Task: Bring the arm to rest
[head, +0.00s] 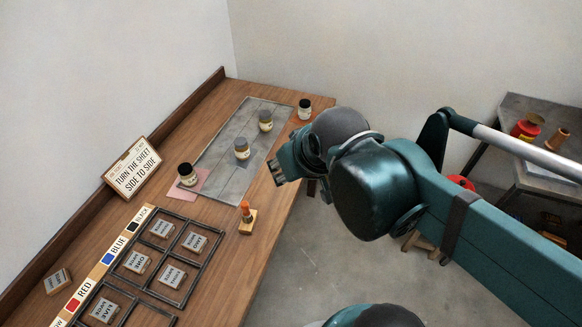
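My gripper (277,176) shows at the end of my teal arm, over the right edge of the wooden bench (262,205). It is seen from the side, and whether its fingers are open or shut does not show clearly. I see nothing held in it. The grey sheet (214,180) lies on the bench to its left, with two jars, one grey-lidded (242,149) and one farther back (265,121), standing on it. A small orange-handled stamp (246,217) stands on the bench below my gripper in the picture.
A dark-lidded jar (187,174) stands by a pink sheet (206,188); another jar (304,109) stands at the back. A black divided frame (196,257) holds labelled blocks. A sign (132,168) leans at the left. A dark side table (538,115) stands right. Floor (310,260) shows clear beside the bench.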

